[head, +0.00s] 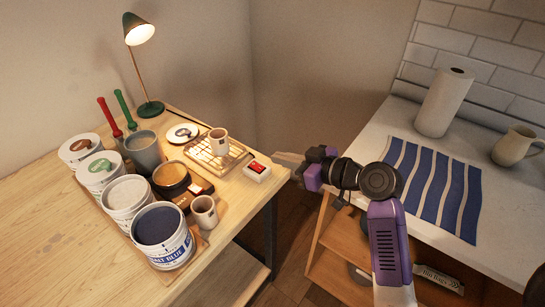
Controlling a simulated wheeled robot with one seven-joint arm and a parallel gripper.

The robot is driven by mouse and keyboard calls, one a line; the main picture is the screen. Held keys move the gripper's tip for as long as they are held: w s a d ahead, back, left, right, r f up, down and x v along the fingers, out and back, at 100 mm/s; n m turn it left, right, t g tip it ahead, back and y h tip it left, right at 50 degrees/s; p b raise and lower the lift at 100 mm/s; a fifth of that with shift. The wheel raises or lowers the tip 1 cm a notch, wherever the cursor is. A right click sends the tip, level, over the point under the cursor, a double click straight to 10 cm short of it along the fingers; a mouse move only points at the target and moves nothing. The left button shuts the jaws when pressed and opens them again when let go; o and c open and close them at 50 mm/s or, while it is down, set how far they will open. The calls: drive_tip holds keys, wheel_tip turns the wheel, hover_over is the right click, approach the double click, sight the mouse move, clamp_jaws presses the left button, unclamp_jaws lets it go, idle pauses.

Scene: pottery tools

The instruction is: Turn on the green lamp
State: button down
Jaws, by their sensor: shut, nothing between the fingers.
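The dark green lamp (137,28) stands at the back left of the wooden table, its round base (151,109) on the tabletop. The inside of its shade is bright and the wall beside it glows, so it looks lit. A white switch box with a red rocker (257,169) sits near the table's right edge.
Several glaze tubs, including a blue one (162,236), crowd the table's front left. A wire rack (233,158) with a mug (218,141) lies behind the switch box. A counter at right holds a paper towel roll (443,102), a striped cloth (433,188) and a pitcher (514,148).

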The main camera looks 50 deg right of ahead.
drive_tip(key=v, duration=0.3)
drive_tip(key=f+v, duration=0.1)
drive_tip(key=v, duration=0.1)
drive_tip(key=shift+s+b, duration=0.25)
drive_tip(key=shift+b, duration=0.15)
drive_tip(key=s+d+r+m+h, duration=0.1)
drive_tip(key=d+r+m+h, duration=0.1)
drive_tip(key=d+m+h, duration=0.4)
drive_tip(key=s+a+f+n+y, duration=0.2)
drive_tip(key=s+a+f, duration=0.1)
drive_tip(key=s+a, duration=0.7)
drive_tip(key=s+a+f+n+y, duration=0.3)
drive_tip(key=s+a, duration=0.8)
drive_tip(key=a, duration=0.7)
drive_tip(key=shift+a+f+n, duration=0.3)
drive_tip(key=shift+f, duration=0.05)
